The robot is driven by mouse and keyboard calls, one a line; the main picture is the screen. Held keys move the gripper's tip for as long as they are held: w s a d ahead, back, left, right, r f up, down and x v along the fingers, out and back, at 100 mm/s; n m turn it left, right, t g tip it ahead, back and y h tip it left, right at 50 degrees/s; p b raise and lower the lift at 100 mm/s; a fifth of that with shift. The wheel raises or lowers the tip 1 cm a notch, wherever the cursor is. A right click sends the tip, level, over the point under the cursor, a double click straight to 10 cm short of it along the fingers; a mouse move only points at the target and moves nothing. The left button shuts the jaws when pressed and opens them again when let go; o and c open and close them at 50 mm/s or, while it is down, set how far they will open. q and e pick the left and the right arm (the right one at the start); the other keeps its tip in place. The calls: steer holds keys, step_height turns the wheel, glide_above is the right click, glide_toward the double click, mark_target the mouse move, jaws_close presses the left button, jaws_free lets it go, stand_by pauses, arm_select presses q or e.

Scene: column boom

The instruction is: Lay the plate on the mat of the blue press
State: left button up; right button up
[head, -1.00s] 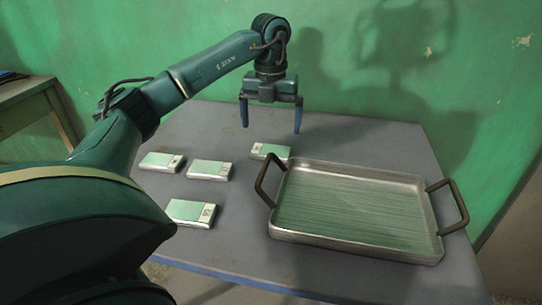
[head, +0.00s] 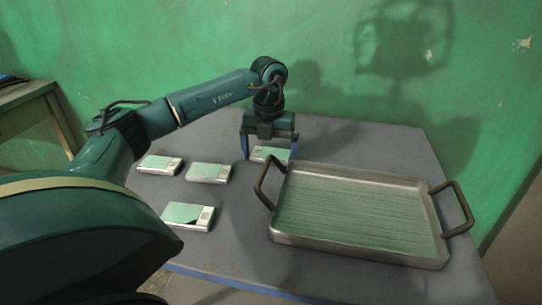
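No plate and no blue press with a mat shows in the head view. My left gripper (head: 269,152) is open, pointing down, with its blue fingers either side of a small flat silver box with a pale green top (head: 268,154) at the back of the table. The gripper partly hides this box; I cannot tell whether the fingers touch it. A metal tray (head: 355,255) with two dark handles and a green streaked inside stands on the right of the table. My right gripper is not in view.
Similar small boxes lie on the grey table (head: 235,245): one at left (head: 160,165), one beside it (head: 208,173), one nearer the front (head: 188,216). A green wall (head: 180,60) stands behind. A wooden table (head: 25,115) is at far left.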

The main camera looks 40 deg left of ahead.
arm_select(q)
steer(key=c, duration=1)
steer(key=shift+r, duration=0.2)
steer(key=shift+c, duration=0.7)
